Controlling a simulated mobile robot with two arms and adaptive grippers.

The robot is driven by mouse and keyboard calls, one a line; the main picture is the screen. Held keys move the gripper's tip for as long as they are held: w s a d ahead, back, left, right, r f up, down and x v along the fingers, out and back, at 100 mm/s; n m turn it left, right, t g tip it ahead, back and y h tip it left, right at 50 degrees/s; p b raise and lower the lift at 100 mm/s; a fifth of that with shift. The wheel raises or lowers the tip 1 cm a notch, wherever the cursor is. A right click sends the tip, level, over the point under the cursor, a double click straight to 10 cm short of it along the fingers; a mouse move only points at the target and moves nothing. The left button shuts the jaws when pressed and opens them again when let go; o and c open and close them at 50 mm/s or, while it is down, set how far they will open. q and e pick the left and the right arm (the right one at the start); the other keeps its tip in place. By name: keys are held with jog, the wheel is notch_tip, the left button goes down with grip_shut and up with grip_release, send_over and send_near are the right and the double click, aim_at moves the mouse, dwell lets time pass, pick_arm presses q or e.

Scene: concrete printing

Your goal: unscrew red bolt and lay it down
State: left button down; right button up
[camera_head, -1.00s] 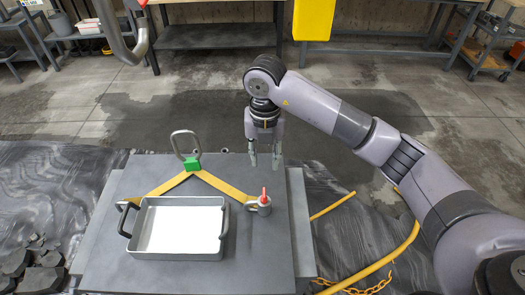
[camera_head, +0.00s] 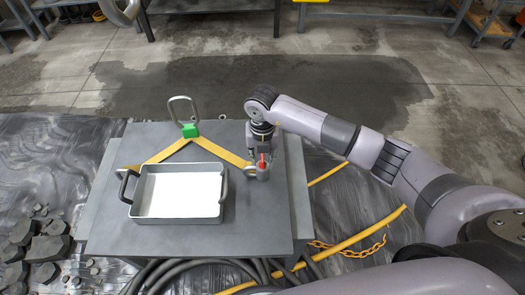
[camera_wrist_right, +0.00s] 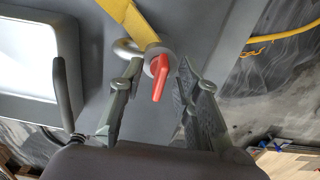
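The red bolt (camera_head: 262,161) stands upright in a grey round fitting (camera_head: 263,173) at the right side of the grey block's top. In the right wrist view the red bolt (camera_wrist_right: 159,78) lies between the two fingers of my right gripper (camera_wrist_right: 154,85), with the grey ring fitting (camera_wrist_right: 155,52) just beyond it. The fingers are apart, with a gap on each side of the bolt. In the head view my right gripper (camera_head: 262,150) points down at the bolt and partly overlaps it.
A yellow strap (camera_head: 222,153) runs from the fitting to a green piece (camera_head: 190,131) below a metal loop. A white-filled tray (camera_head: 139,205) with handles sits left of the bolt. A yellow hose (camera_head: 370,235) and chain lie right of the grey block (camera_head: 245,225).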

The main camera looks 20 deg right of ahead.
jog(key=shift+c, duration=0.5)
grip_shut()
